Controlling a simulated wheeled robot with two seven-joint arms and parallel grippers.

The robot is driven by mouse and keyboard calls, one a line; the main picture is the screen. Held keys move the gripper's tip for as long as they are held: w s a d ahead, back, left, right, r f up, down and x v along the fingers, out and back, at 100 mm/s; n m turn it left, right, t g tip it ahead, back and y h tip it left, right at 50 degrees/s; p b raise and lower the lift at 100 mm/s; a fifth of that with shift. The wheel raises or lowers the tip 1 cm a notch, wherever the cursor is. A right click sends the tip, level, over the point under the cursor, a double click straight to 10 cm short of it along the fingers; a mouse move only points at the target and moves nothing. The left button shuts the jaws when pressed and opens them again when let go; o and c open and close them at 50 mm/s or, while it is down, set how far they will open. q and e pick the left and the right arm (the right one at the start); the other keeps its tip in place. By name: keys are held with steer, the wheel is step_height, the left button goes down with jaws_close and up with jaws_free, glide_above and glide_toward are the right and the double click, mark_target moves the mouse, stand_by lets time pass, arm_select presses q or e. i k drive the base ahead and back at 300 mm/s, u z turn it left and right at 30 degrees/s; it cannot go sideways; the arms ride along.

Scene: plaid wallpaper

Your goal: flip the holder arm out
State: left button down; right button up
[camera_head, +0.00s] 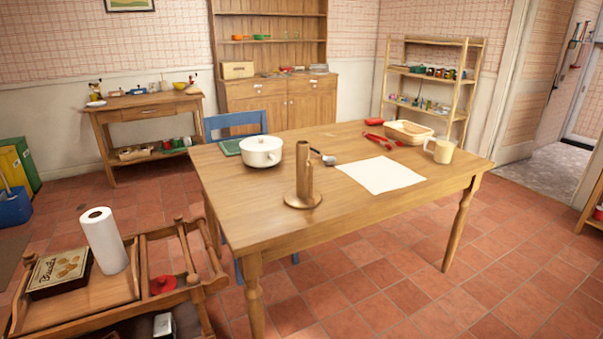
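A brown wooden holder (302,180) stands upright near the front edge of the wooden table (235,190). It has a round base (303,201) and two upright parts close together, one taller than the other. Which of these is the holder arm, I cannot tell for certain; nothing sticks out sideways from the post. A white paper roll (104,240) stands on the wooden trolley (105,293) at the lower left, apart from the holder. Neither of my grippers shows in the head view.
On the table are a white pot (261,152), a ladle (324,158), a white sheet (381,174), red-handled tools (379,140), a basket (408,131) and a beige mug (440,151). A blue chair (236,123) stands behind the table. Tiled floor (370,285) is clear in front and right.

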mark_target(312, 162)
steer(key=u, duration=1.05)
steer(key=i, duration=0.6)
steer(key=z, duration=1.2)
